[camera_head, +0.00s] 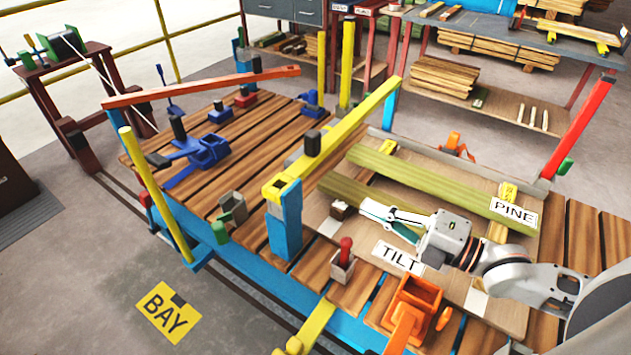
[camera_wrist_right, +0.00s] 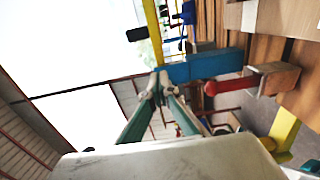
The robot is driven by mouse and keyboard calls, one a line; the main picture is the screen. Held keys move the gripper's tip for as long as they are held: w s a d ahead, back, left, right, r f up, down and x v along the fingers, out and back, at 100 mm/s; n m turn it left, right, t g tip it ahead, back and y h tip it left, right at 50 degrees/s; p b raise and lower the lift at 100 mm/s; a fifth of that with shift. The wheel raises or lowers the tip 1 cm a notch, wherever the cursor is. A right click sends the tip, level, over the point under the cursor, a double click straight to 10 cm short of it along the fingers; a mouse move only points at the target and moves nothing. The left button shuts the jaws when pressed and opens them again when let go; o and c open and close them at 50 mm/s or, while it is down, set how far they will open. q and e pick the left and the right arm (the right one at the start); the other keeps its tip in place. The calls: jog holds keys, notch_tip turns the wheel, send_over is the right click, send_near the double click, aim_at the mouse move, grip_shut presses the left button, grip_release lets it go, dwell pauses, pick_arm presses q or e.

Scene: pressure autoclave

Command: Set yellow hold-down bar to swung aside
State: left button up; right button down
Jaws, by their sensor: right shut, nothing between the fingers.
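The yellow hold-down bar (camera_head: 345,125) runs diagonally from the top of a near blue post (camera_head: 286,222) to a far blue post (camera_head: 389,110). A black knob (camera_head: 312,143) stands on it. In the wrist view, the bar (camera_wrist_right: 153,32) and its black knob (camera_wrist_right: 138,34) show beyond the fingertips. My right gripper (camera_head: 367,208) is shut and empty, right of the near post and apart from the bar. Its fingers (camera_wrist_right: 160,85) also show in the wrist view. My left gripper is not in view.
A red-knobbed lever (camera_head: 345,250) on a wooden block stands between the near post and the TILT label (camera_head: 398,258). Pale green timbers (camera_head: 440,186) lie behind my right gripper. An orange clamp (camera_head: 415,298) is at the near edge. A blue clamp (camera_head: 205,150) sits left.

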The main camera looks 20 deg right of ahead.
send_near(287, 170)
jog(key=w, duration=0.1)
jog(key=w+f, duration=0.1)
jog(key=w+a, duration=0.1)
jog(key=shift+w+f, duration=0.25)
jog(key=shift+w, duration=0.1)
jog(key=shift+w+a, duration=0.1)
dwell(0.4)
jog(key=shift+w+a+r, duration=0.1)
jog(key=shift+w+a, duration=0.1)
jog(key=shift+w, duration=0.1)
jog(key=x, duration=0.6)
jog(key=shift+w+a, duration=0.2)
jog(key=shift+a, duration=0.1)
jog(key=v, duration=1.2)
